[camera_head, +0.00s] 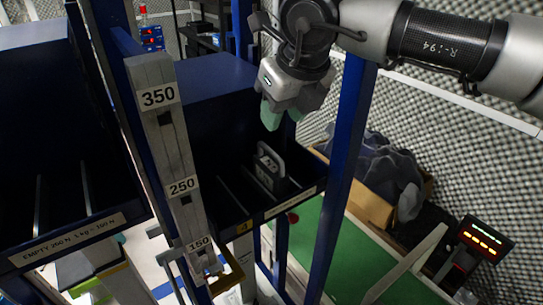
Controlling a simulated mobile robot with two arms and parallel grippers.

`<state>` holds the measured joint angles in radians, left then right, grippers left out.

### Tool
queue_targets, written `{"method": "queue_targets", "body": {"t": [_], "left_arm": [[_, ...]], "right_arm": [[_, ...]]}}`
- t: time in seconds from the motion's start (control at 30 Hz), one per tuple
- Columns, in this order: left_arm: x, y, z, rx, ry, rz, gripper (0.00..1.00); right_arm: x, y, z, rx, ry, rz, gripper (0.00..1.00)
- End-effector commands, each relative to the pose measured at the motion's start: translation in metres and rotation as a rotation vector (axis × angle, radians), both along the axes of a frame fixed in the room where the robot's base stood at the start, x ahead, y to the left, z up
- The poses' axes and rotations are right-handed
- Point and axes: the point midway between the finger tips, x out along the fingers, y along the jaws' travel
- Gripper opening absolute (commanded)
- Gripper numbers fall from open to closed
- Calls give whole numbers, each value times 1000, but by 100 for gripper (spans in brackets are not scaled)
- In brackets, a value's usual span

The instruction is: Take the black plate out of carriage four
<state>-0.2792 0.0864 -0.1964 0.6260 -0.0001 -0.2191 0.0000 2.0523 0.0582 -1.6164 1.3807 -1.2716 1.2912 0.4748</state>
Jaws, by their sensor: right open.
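Carriage four (310,193) is a dark blue open-topped bin with a yellow "4" tag on its front edge. A dark plate (268,168) with a handle cut-out at its top stands upright in it, among thin upright dividers. My right gripper (281,114) comes in from the upper right and hangs above the plate. Its green-tipped fingers are apart and empty, with a gap between them and the plate's handle. The lower part of the plate is hidden in the bin. My left gripper is not in view.
A blue post (345,150) stands just right of carriage four. A grey scale post (170,140) marked 350, 250 and 150 stands left of it. Another bin (70,240) is at far left. A cardboard box (365,203) with grey foam and a lit red display (480,240) are at right.

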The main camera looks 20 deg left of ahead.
Motion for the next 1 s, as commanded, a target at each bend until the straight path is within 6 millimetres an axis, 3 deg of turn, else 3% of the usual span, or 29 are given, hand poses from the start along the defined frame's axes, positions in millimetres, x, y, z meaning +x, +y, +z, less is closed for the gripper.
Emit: {"method": "queue_targets", "body": {"t": [0.13, 0.43, 0.57, 0.8, 1.0], "left_arm": [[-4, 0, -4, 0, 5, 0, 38], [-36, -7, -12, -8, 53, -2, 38], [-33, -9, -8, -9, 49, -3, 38], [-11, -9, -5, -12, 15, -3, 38], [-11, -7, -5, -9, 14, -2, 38]], "right_arm": [[0, 7, -15, -5, 1, 9, 42], [11, 19, -53, -3, 1, 7, 42], [15, 22, -65, -4, 2, 8, 42], [24, 31, -97, -2, 2, 8, 42], [26, 32, -101, -2, 0, 6, 42]]}}
